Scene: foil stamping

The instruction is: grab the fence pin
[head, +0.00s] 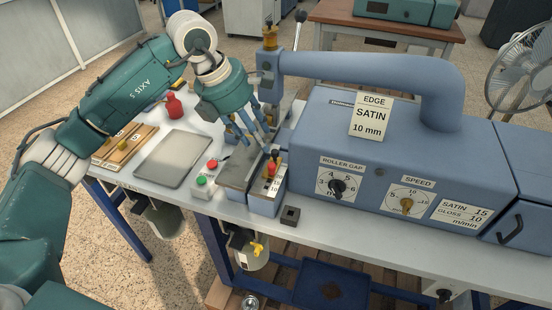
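What looks like the fence pin is a small red-topped pin (271,169) standing in the blue fence block (264,195) with a white scale, at the near end of the machine's infeed. A second dark-red knob sits right behind it, and I cannot tell for sure which of the two is the pin. My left gripper (257,140) reaches down from the upper left, above and behind the block. Its blue-grey fingers are spread with a gap between them and nothing visible in it. It is apart from the pin. My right gripper is not in view.
The blue stamping machine (400,160) fills the right side. Green and red buttons (202,181) sit left of the block. A small black block (290,215) stands by the front edge.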

